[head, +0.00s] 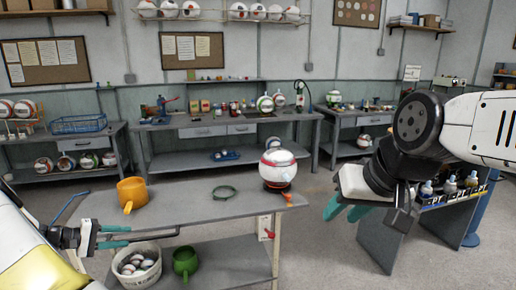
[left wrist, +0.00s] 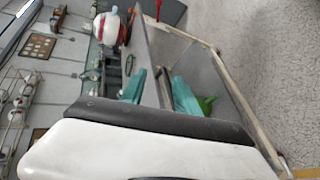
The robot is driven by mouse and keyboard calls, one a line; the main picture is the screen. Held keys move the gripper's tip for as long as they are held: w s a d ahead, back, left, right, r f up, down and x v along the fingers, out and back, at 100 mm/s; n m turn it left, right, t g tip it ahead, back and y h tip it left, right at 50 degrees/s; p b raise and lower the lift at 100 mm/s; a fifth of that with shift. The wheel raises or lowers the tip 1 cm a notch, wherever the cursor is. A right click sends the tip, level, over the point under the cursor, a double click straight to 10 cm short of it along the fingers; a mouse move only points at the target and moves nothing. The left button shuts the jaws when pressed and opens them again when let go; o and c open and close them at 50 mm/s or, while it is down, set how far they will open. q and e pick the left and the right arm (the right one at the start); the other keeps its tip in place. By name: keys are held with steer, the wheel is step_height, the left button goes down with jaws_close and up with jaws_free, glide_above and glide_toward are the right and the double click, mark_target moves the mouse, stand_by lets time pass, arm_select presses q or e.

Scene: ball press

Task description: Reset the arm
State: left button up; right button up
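My left gripper (head: 128,236) is at the lower left, beside the front left edge of the grey table (head: 215,205). My right gripper (head: 347,209) hangs to the right of the table, over the floor. Its teal fingers look apart and hold nothing. My right arm's dark wrist hides part of the area behind it. A white and red ball (head: 278,165) sits at the table's back right corner, with a small red handle (head: 287,197) beside it.
Below are a white basket of balls (head: 137,276) and a green mug (head: 185,262). A rack of bottles (head: 452,190) stands behind my right arm. Open floor lies right of the table.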

arm_select(q)
steer(key=s+d+r+m+g+y, duration=0.2)
steer(key=d+r+m+g+y, duration=0.3)
steer(key=d+r, duration=1.55)
steer(key=s+d+r+m+t+y, duration=0.1)
steer(key=s+d+r+m, duration=0.1)
steer(key=s+d+r, duration=0.2)
steer(key=s+d+r+m+t+y, duration=0.1)
steer(key=s+d+r+m, duration=0.2)
steer(key=s+d, duration=0.8)
steer(key=s+r, duration=0.1)
steer(key=s, duration=0.3)
steer(key=shift+s+t+y, duration=0.15)
steer(key=shift+t+y, duration=0.15)
steer(key=shift+y, duration=0.1)
steer(key=shift+d, duration=0.1)
